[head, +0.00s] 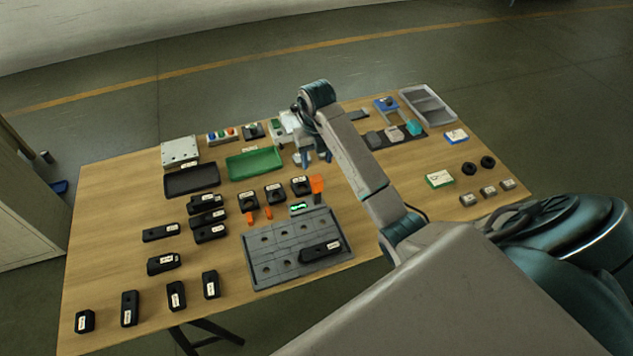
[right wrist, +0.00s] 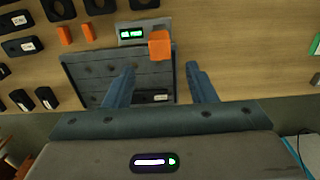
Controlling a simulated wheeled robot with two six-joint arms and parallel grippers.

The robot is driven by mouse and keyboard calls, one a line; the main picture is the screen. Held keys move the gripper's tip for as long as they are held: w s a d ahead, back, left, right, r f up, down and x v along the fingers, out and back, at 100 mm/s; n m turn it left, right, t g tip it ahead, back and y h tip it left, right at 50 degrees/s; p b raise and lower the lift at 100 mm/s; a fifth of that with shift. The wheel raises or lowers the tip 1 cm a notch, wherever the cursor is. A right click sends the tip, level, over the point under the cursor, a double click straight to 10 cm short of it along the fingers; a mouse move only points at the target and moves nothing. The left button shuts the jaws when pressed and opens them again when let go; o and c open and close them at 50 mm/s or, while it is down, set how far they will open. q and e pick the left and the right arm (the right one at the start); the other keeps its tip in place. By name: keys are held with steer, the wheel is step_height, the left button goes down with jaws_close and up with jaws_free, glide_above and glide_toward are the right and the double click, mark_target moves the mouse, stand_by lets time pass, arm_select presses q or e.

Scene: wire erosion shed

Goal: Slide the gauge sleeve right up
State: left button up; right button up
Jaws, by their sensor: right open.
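The orange gauge sleeve (head: 317,184) stands up at the back edge of the grey slotted plate (head: 262,277), beside a small gauge with a lit green display (head: 298,207). In the right wrist view the orange sleeve (right wrist: 159,44) is just beyond the fingertips, roughly centred between them. My right gripper (head: 313,158) is open and empty, with its blue fingers apart; it also shows in the right wrist view (right wrist: 160,68). No contact with the sleeve shows. What the sleeve sits on is partly hidden. My left gripper is not in view.
A black labelled block (head: 320,251) lies on the plate. Two small orange pieces (head: 250,218) and several black blocks (head: 207,218) lie to the left. A green tray (head: 254,164) and a black tray (head: 192,181) are behind. A grey divided tray (head: 427,104) is far right.

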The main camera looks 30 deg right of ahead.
mark_target(317, 178)
step_height(317, 178, down, 9)
steer(key=b, duration=0.7)
steer(key=shift+f, duration=0.2)
steer(key=shift+c, duration=0.2)
jaws_close()
steer(key=shift+d+r, duration=0.1)
